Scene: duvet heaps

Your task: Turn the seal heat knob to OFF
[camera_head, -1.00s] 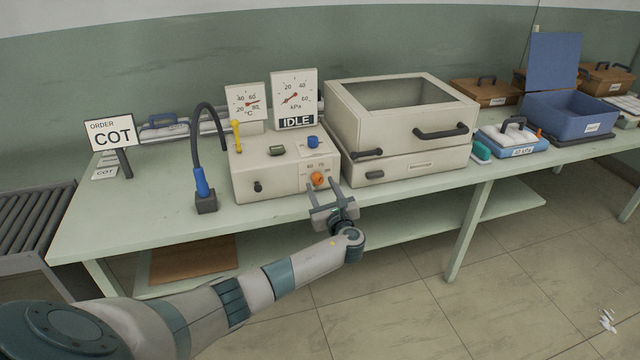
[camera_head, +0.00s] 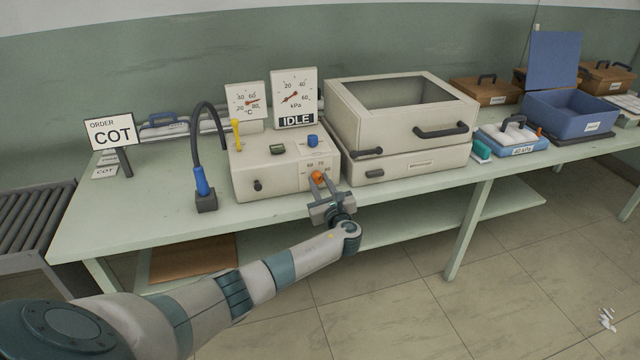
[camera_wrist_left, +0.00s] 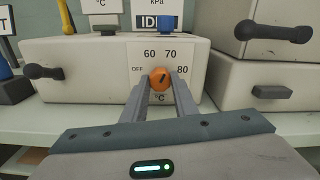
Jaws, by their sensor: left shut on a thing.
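The seal heat knob is an orange round knob (camera_head: 317,176) on the front of the cream control box (camera_head: 270,181). In the left wrist view the knob (camera_wrist_left: 160,78) sits among the marks OFF, 60, 70 and 80. Its dark pointer line slants toward the upper right, near 70. My left gripper (camera_head: 319,187) is at the box front with its fingers closed on the knob's two sides; the fingers also show in the left wrist view (camera_wrist_left: 160,86). My right gripper is not in view.
A sign on the box reads IDLE (camera_head: 297,121), under a kPa gauge. A black front knob (camera_head: 257,186) is left of the orange one. A lidded chamber (camera_head: 402,125) stands close on the right. A blue-handled hose (camera_head: 202,183) stands left. The table front is clear.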

